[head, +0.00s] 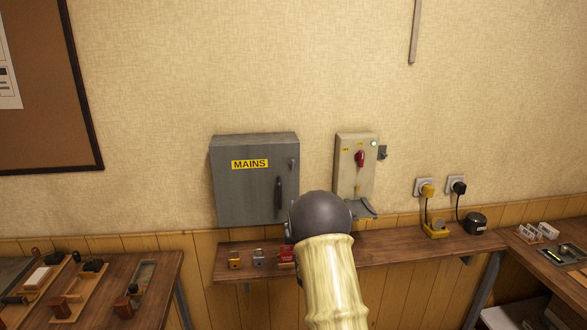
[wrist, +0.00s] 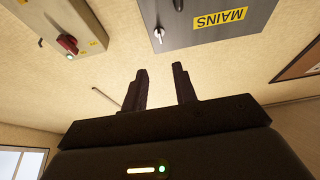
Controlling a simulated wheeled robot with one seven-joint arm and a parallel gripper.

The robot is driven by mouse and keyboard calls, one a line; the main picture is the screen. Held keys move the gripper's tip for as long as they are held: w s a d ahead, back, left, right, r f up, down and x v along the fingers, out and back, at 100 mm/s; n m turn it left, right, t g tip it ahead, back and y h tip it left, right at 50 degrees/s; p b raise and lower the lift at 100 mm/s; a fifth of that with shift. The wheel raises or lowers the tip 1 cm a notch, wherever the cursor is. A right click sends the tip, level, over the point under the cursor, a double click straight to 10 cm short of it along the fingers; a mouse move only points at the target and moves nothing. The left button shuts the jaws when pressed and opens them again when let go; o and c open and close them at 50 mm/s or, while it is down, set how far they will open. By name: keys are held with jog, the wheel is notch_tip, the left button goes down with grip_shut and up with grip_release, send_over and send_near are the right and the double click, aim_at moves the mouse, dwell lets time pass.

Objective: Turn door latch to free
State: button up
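A grey metal cabinet (head: 240,190) with a yellow MAINS label hangs on the wall, its door shut. A dark upright handle (head: 279,194) and a small latch (head: 292,164) sit near the door's right edge. In the wrist view the picture is upside down, and the cabinet (wrist: 220,20) shows at the top with a latch key (wrist: 158,34) and part of the handle (wrist: 178,5). My gripper (wrist: 162,82) is open and empty, its two fingers apart, with the cabinet beyond them. In the head view my arm hides the gripper.
A beige switch box (head: 350,180) with a red rotary switch (head: 359,158) hangs right of the cabinet. Benches stand at both sides.

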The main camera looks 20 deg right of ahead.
aim_at(293, 165)
jog(key=p+x, duration=0.7)
jog(key=x, duration=0.9)
jog(key=shift+w+d, duration=0.1)
jog(key=shift+w, duration=0.1)
grip_shut()
